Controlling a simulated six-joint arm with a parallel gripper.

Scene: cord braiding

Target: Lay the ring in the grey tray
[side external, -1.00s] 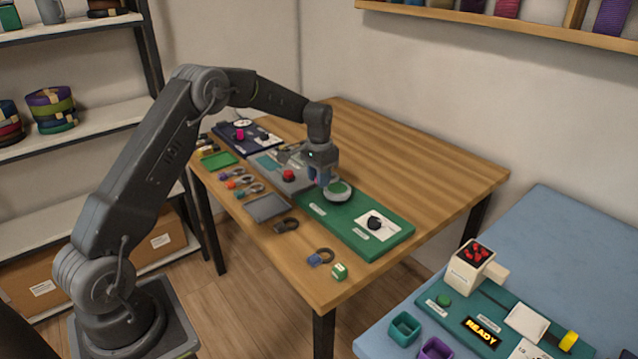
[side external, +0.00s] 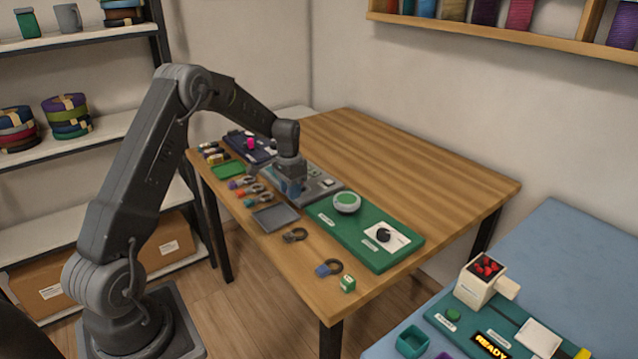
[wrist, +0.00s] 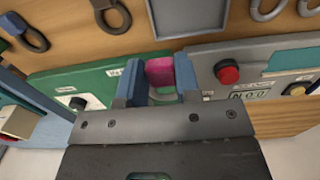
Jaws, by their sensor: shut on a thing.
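My gripper (side external: 293,192) hangs over the near part of the grey panel, beside the grey tray (side external: 276,218). The grey tray, also in the wrist view (wrist: 188,16), looks empty and lies apart from the fingers.
Several tagged rings lie along the table's near edge, including a dark one (side external: 295,235) and a blue-tagged one (side external: 328,267). The green board (side external: 365,240) carries a round dish (side external: 346,202). The grey panel has a red button (wrist: 228,72). The table's far side is clear.

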